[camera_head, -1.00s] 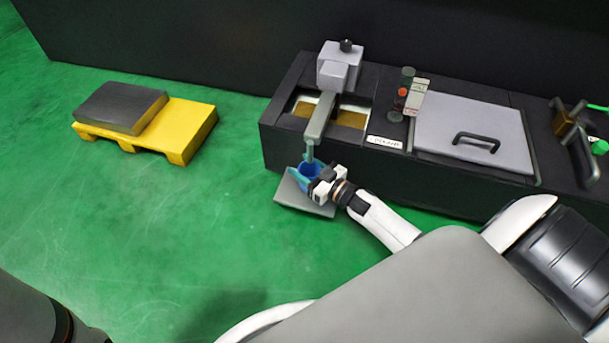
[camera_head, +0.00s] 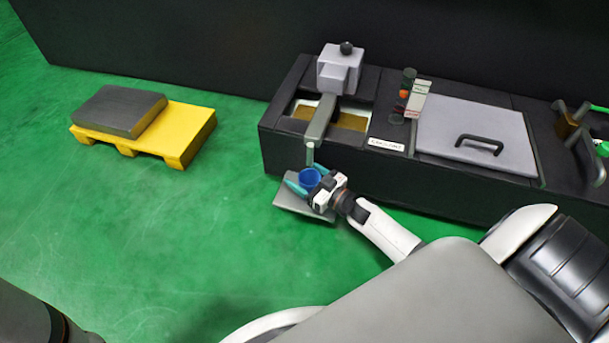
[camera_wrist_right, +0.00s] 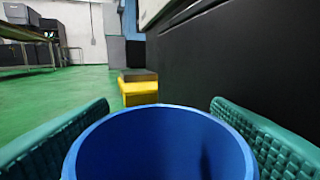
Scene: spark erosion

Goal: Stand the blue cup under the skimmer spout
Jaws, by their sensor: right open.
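The blue cup (camera_head: 310,177) stands upright on a grey shelf (camera_head: 290,200) at the front of the dark tank unit. The skimmer (camera_head: 338,72) sits on the unit, and its spout (camera_head: 310,155) hangs down just above the cup's far rim. My right gripper (camera_head: 308,181) is open, with its teal fingers on either side of the cup. In the right wrist view the cup (camera_wrist_right: 160,145) fills the lower middle between the two fingers, with a gap showing on each side near the rim. My left gripper is not in view.
The black tank unit (camera_head: 450,180) runs along the right, with a grey lid and handle (camera_head: 480,143) and a small clear tube with red (camera_head: 404,94) on top. A yellow pallet (camera_head: 195,130) bearing a dark slab (camera_head: 120,108) lies at left. Green floor between is clear.

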